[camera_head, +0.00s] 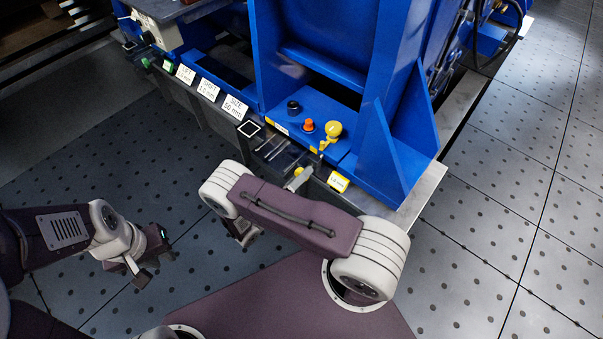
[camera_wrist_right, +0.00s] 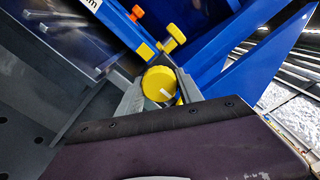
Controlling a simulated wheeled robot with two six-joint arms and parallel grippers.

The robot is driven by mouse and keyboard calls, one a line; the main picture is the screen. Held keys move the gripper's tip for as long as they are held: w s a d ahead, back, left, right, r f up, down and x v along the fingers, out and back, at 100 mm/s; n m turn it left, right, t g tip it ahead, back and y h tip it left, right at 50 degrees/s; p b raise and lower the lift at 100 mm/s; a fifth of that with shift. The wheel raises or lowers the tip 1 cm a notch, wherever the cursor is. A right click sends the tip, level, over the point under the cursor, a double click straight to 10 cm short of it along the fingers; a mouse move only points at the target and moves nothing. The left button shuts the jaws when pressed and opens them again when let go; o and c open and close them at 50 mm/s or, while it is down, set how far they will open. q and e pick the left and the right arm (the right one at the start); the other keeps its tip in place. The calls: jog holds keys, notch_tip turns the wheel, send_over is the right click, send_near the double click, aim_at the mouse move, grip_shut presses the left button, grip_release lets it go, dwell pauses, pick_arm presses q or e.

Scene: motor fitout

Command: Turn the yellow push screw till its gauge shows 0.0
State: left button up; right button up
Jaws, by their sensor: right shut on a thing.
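The yellow push screw (camera_wrist_right: 159,84) has a round yellow head with a white mark on its face. In the right wrist view it sits between the two grey fingers of my right gripper (camera_wrist_right: 160,90), which is shut on it. In the head view only a bit of the yellow screw (camera_head: 298,171) shows, beside a pale finger of the right gripper (camera_head: 297,179); my arm hides the rest. A yellow-edged gauge plate (camera_head: 338,182) is just right of it; its figure is too small to read surely. My left gripper (camera_head: 147,268) is empty and looks open, over the floor at left.
A blue motor frame (camera_head: 385,130) stands on a grey base. White label plates (camera_head: 235,107) line the front edge. Floor at right is clear.

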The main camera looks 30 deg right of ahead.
jog(key=n, duration=0.3)
jog(key=shift+n, duration=0.4)
jog(key=n+p, duration=0.1)
jog(key=n, duration=0.8)
jog(key=shift+n, duration=2.2)
jog(key=o, duration=1.4)
jog(key=shift+r, duration=0.1)
jog(key=shift+a, duration=0.1)
